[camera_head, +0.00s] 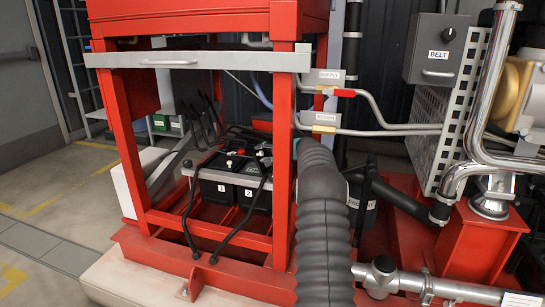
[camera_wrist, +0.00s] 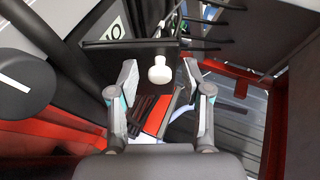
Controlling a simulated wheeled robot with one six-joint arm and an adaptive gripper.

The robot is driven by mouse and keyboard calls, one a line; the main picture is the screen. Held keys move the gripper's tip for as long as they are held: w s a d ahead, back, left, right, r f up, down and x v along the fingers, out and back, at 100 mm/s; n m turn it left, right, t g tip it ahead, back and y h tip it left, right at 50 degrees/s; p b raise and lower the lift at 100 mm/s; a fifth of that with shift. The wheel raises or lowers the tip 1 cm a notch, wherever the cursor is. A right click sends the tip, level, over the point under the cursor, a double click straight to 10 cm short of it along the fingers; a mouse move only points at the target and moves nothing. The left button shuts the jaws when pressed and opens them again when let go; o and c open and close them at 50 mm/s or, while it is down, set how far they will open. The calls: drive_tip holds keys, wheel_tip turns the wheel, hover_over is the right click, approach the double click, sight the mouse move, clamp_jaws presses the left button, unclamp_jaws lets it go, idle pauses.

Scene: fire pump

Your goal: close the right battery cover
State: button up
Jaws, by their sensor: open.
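In the head view, two black batteries labelled 1 (camera_head: 218,190) and 2 (camera_head: 252,195) sit low inside the red frame. A long grey panel with a handle (camera_head: 197,60) stretches across the frame's front, above the batteries. I cannot tell whether it is a battery cover, nor which part is the right one. In the wrist view, my gripper (camera_wrist: 160,78) is open and empty. A pale rounded knob (camera_wrist: 160,72) shows between its fingertips, below a dark edge. I cannot tell whether a finger touches it. My gripper does not show clearly in the head view.
A thick black ribbed hose (camera_head: 325,215) stands just right of the red frame (camera_head: 281,150). Right of it are grey pipes, a BELT box (camera_head: 437,50) and a shiny metal pipe (camera_head: 480,95). The floor at the left (camera_head: 60,195) is mostly clear.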

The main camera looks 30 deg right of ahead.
drive_tip(key=s+d+r, duration=0.1)
drive_tip(key=s+d, duration=0.1)
drive_tip(key=s, duration=0.6)
drive_tip(key=s+d, duration=0.3)
drive_tip(key=s, duration=0.4)
drive_tip(key=shift+s+r, duration=0.4)
